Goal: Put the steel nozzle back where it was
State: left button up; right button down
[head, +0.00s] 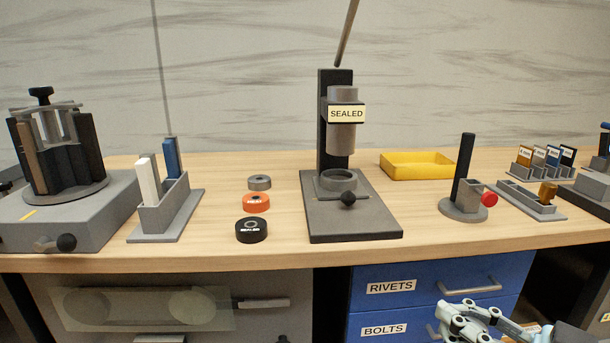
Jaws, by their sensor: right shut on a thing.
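My right gripper (464,322) is low at the bottom right, in front of the blue drawers and below the tabletop. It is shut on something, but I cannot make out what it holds. No steel nozzle can be clearly picked out in the head view. A grey slotted holder (523,203) on the right of the table has a brass-brown piece (547,193) standing at its right end; the rest of it looks bare. My left gripper is not in view.
A press with a SEALED cylinder (342,138) stands mid-table. Left of it lie a grey ring (260,182), an orange ring (256,203) and a black ring (251,230). A yellow tray (418,174) and a black post with a red knob (489,200) stand right of it.

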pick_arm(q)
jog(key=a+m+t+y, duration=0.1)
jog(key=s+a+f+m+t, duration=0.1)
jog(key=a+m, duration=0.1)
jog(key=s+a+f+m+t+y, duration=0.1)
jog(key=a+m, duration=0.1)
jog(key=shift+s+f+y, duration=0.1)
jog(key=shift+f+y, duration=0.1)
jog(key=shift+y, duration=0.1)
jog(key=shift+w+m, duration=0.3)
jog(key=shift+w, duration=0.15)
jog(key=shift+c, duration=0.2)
pick_arm(e)
jog(key=w+d+r+m+t+h, duration=0.1)
jog(key=r+m+t+h, duration=0.1)
jog(key=r, duration=0.5)
jog(key=w+d+r+m+t+h, duration=0.1)
jog(key=w+r+h, duration=0.1)
jog(key=r, duration=0.4)
jog(key=shift+w+d+r+m+t+h, duration=0.3)
jog(key=shift+r+m+t, duration=0.05)
jog(key=shift+m+t, duration=0.05)
